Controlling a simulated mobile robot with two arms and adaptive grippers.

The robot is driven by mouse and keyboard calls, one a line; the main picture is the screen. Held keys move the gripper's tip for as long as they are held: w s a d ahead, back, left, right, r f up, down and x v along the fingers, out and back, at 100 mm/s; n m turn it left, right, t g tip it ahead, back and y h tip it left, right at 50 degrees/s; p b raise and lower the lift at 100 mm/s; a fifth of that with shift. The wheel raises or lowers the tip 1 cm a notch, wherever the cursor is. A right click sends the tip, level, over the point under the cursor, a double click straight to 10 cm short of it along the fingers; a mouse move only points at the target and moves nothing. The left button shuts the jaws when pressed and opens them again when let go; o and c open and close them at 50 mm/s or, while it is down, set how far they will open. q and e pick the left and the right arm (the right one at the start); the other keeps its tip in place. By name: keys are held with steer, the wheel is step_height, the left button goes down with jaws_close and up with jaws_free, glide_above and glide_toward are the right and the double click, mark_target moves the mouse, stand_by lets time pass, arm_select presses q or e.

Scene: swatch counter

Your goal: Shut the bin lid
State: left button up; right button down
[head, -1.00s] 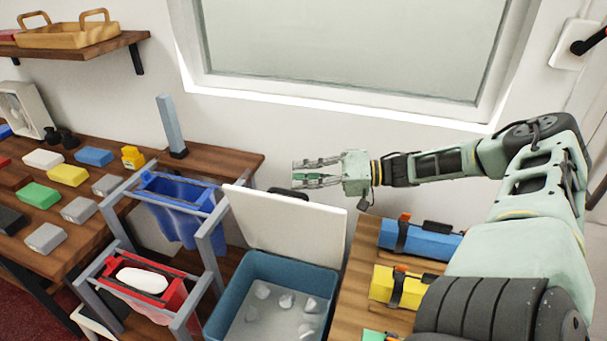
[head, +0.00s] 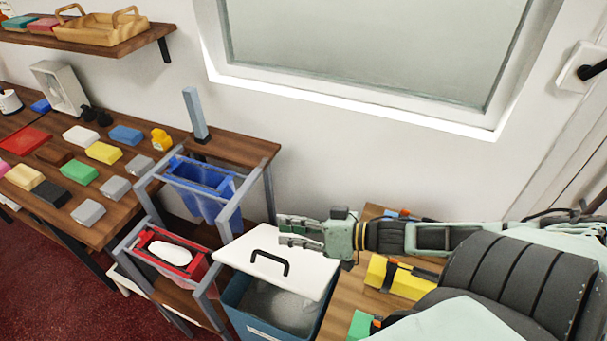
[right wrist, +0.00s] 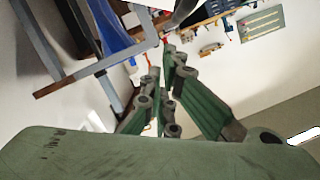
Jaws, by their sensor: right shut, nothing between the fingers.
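The bin (head: 240,318) is a blue tub standing low between the grey rack and a wooden surface. Its white lid (head: 245,250), with a black handle (head: 268,262), is tilted over the back of the bin. An open gap shows under its front edge, with part of the bin's inside in sight. My right gripper (head: 282,230) is shut and empty, close above the lid's far edge; I cannot tell whether it touches it. Its green fingers also show in the right wrist view (right wrist: 166,95). My left gripper is not in view.
A grey rack with a blue bag (head: 200,190) and a red holder (head: 165,250) stands left of the bin. To the right, a wooden surface (head: 345,300) carries a yellow bundle (head: 400,280). A table (head: 235,148) with coloured blocks is at left; the wall is behind.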

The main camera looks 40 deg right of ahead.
mark_target(271, 279)
steer(key=a+f, duration=0.1)
steer(key=a, duration=0.1)
steer(key=s+a+f+n, duration=0.1)
steer(key=a+f+n+h, duration=0.1)
steer(key=a, duration=0.1)
steer(key=shift+s+a+f, duration=0.25)
steer(key=shift+a+f, duration=0.1)
steer(key=shift+n, duration=0.4)
steer(key=f, duration=0.1)
steer(key=s+a+f, duration=0.2)
steer(key=shift+a+f, duration=0.1)
steer(key=shift+f, duration=0.2)
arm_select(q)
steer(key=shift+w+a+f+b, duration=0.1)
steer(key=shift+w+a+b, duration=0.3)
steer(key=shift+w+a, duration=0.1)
arm_select(e)
steer(key=shift+s+a+f, duration=0.1)
steer(key=shift+a+f, duration=0.35)
steer(key=shift+f, duration=0.05)
step_height(271, 279, up, 10)
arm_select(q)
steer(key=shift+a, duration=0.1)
